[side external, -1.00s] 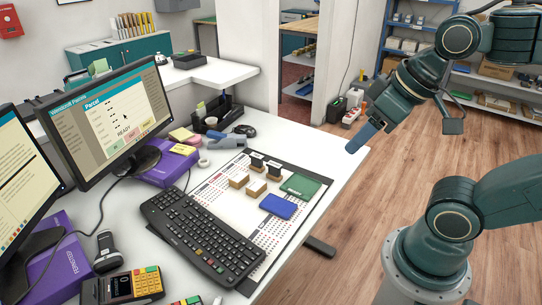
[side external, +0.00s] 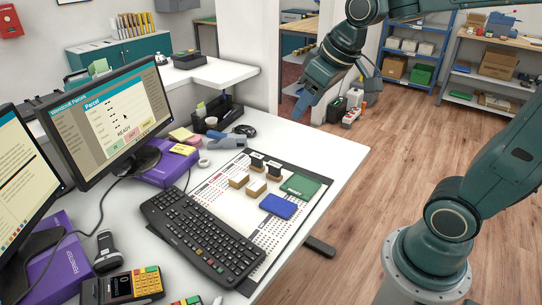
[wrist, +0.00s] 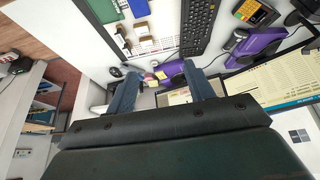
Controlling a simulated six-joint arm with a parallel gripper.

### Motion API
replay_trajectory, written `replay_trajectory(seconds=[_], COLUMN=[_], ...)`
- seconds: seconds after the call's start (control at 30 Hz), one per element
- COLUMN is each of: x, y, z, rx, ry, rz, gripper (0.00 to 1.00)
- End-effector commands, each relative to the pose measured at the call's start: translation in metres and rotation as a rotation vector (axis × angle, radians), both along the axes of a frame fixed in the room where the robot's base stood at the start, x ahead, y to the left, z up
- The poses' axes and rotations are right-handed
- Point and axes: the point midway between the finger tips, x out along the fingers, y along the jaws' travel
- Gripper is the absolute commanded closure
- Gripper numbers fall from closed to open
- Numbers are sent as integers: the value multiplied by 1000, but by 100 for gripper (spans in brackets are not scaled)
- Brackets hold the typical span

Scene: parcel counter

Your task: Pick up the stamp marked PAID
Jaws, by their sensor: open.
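Several stamps stand in a cluster on the white sheet. Two have black tops (side external: 257,159) (side external: 274,168), and two are wooden blocks (side external: 239,181) (side external: 256,188). I cannot read PAID on any of them. In the wrist view the wooden blocks (wrist: 142,29) show small at the top, with the dark-topped ones beside them. My gripper (side external: 303,108) is open and empty, high above the counter's back right edge and well away from the stamps. In the wrist view its two blue fingers (wrist: 162,68) are apart with nothing between them.
A green pad (side external: 300,186) and a blue pad (side external: 278,207) lie right of the stamps. A keyboard (side external: 203,234) is to their left. The counter's right strip (side external: 336,160) is clear.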

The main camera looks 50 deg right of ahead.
Motion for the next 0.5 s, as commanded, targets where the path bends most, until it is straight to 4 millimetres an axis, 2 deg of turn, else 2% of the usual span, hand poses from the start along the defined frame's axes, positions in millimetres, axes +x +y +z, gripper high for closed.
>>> replay_trajectory(seconds=[0.03, 0.27, 0.5], x=[12, 65, 116], y=[-5, -27, -55], z=[-3, -18, -46], rx=[0, -4, -4], ry=[8, 21, 34], rz=[-1, 5, 12], gripper=[47, 47, 47])
